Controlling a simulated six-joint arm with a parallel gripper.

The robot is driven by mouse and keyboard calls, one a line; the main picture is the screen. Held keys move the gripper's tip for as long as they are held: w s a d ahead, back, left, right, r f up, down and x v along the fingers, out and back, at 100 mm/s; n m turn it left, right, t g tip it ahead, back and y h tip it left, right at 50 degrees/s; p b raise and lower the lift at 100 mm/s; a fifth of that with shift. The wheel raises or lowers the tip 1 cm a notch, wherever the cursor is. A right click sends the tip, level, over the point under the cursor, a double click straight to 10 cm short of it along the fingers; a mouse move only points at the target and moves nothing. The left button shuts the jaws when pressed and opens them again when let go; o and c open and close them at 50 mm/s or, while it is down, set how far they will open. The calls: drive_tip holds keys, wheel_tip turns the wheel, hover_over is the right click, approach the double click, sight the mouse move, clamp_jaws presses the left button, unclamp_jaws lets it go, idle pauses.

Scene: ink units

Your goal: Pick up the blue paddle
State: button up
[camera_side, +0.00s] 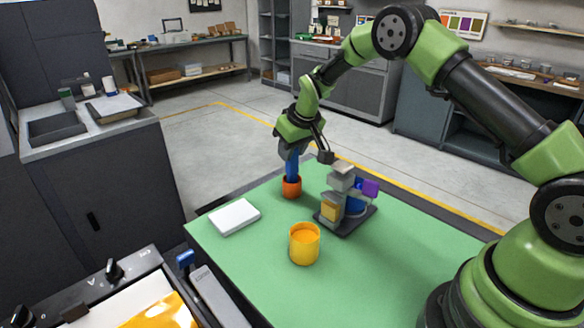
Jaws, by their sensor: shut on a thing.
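The blue paddle (292,168) stands upright, with its lower end in or behind the rim of a small orange cup (291,188) on the green table. My gripper (291,150) points down over the cup and is shut on the upper part of the paddle. The fingers hide the top of the paddle. From this view I cannot tell whether its lower end touches the cup's bottom.
An ink unit (335,219) with grey, yellow, blue and purple parts stands close to the right of the cup. A yellow cup (304,246) stands nearer the camera. A white pad (235,217) lies to the left. The green table (400,260) is clear at right.

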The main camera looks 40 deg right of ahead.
drive_tip(key=r, duration=0.9)
drive_tip(key=shift+s+d+r, duration=0.25)
drive_tip(key=shift+s+r, duration=0.1)
drive_tip(key=shift+r, duration=0.05)
drive_tip(key=s+d+r+g+h, duration=0.2)
drive_tip(key=s+d+r+g, duration=0.1)
drive_tip(key=s, duration=0.6)
drive_tip(key=shift+s+d+f, duration=0.15)
drive_tip(key=shift+s+f, duration=0.1)
drive_tip(key=shift+f, duration=1.3)
drive_tip(key=shift+s+d+f, duration=0.2)
drive_tip(key=shift+s+f, duration=0.05)
drive_tip(key=shift+f, duration=1.25)
drive_tip(key=shift+s+d+f, duration=0.15)
drive_tip(key=shift+s+f, duration=0.1)
drive_tip(key=shift+f, duration=1.3)
drive_tip(key=shift+a, duration=0.15)
